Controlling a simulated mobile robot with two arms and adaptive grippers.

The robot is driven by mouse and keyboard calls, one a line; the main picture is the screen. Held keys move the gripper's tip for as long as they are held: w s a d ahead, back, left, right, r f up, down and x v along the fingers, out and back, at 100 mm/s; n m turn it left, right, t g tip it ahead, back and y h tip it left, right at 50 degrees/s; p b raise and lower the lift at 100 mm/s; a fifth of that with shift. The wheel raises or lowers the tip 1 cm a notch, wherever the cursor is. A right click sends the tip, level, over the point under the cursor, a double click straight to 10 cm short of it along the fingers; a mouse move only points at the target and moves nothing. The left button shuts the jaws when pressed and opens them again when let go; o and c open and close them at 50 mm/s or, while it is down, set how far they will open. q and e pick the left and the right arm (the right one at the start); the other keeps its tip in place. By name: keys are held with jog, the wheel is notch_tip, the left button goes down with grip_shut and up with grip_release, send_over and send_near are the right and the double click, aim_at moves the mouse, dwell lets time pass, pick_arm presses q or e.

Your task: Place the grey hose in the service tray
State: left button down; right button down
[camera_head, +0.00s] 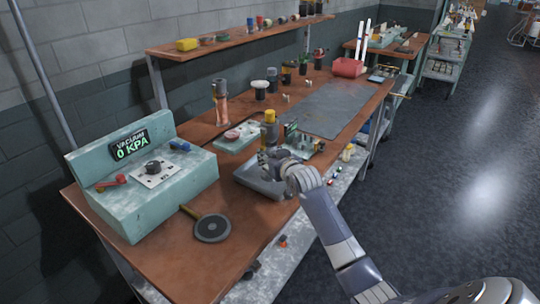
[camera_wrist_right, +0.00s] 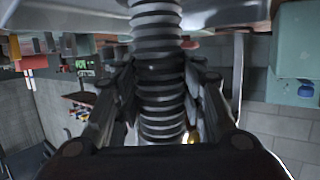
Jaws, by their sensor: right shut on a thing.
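The grey hose (camera_wrist_right: 158,75) is ribbed and fills the middle of the right wrist view. My right gripper (camera_wrist_right: 160,100) is shut on it, with a finger on each side. In the head view my right gripper (camera_head: 272,158) is above a shallow grey tray (camera_head: 247,178) on the wooden bench, which looks like the service tray. The gripper and hand cover part of this tray. The hose is hard to make out in the head view, and I cannot tell whether it touches the tray. My left gripper is not in view.
A teal vacuum console (camera_head: 140,190) reading 0 kPa stands at the left. A round dark pad (camera_head: 211,228) lies in front of the tray. A yellow-topped item (camera_head: 269,117) and a small circuit board (camera_head: 303,145) are close behind the gripper. A grey mat (camera_head: 330,107) lies further back.

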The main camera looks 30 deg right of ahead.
jog(key=c, duration=1)
grip_release()
jog(key=shift+f, duration=0.1)
jog(key=shift+c, duration=0.2)
jog(key=shift+s+a+r, duration=0.1)
jog(key=shift+s+r, duration=0.05)
jog(key=shift+r, duration=0.05)
jog(key=v, duration=1.1)
jog(key=shift+s+r, duration=0.15)
jog(key=shift+s, duration=0.2)
